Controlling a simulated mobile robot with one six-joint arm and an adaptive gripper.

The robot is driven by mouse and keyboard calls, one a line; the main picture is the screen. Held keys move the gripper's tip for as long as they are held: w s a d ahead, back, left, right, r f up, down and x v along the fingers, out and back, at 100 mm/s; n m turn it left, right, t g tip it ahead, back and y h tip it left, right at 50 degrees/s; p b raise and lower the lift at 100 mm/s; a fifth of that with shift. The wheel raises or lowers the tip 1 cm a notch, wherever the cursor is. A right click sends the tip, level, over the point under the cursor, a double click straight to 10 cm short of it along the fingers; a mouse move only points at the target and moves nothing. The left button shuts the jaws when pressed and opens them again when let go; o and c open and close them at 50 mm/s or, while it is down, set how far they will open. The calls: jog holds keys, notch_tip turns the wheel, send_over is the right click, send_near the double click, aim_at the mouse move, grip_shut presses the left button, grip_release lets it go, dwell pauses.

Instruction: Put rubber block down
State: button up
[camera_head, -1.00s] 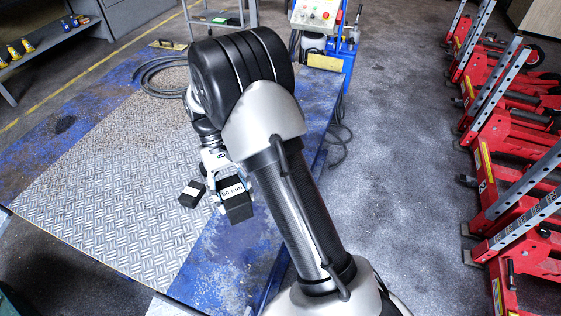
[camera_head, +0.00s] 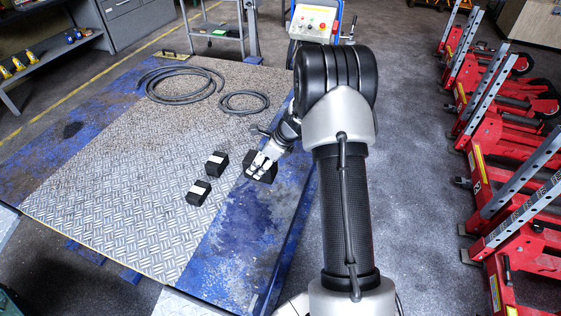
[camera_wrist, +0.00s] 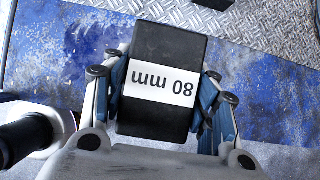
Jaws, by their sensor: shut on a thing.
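My gripper (camera_head: 266,157) is shut on a black rubber block (camera_head: 259,174) at the blue right-hand strip of the platform. In the wrist view the rubber block (camera_wrist: 167,55) sits between the fingers, with a white label reading "80 mm" upside down. I cannot tell whether its underside touches the platform. Two other black blocks with pale labels stand on the chequer plate to its left: one block (camera_head: 217,164) close by and another block (camera_head: 199,193) nearer the front.
The platform (camera_head: 110,215) has clear plate at left and front. Hose coils (camera_head: 180,82) (camera_head: 244,102) lie at its far end. A control box (camera_head: 315,24) stands behind. Red jacks (camera_head: 490,150) line the right. A shelf (camera_head: 45,50) is at far left.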

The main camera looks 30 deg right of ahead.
notch_tip(320, 180, down, 20)
jog(key=b, duration=0.6)
jog(key=shift+r+b, duration=0.25)
jog(key=shift+b, duration=0.15)
jog(key=shift+f, duration=0.1)
jog(key=o, duration=1.6)
jog(key=shift+s, duration=0.1)
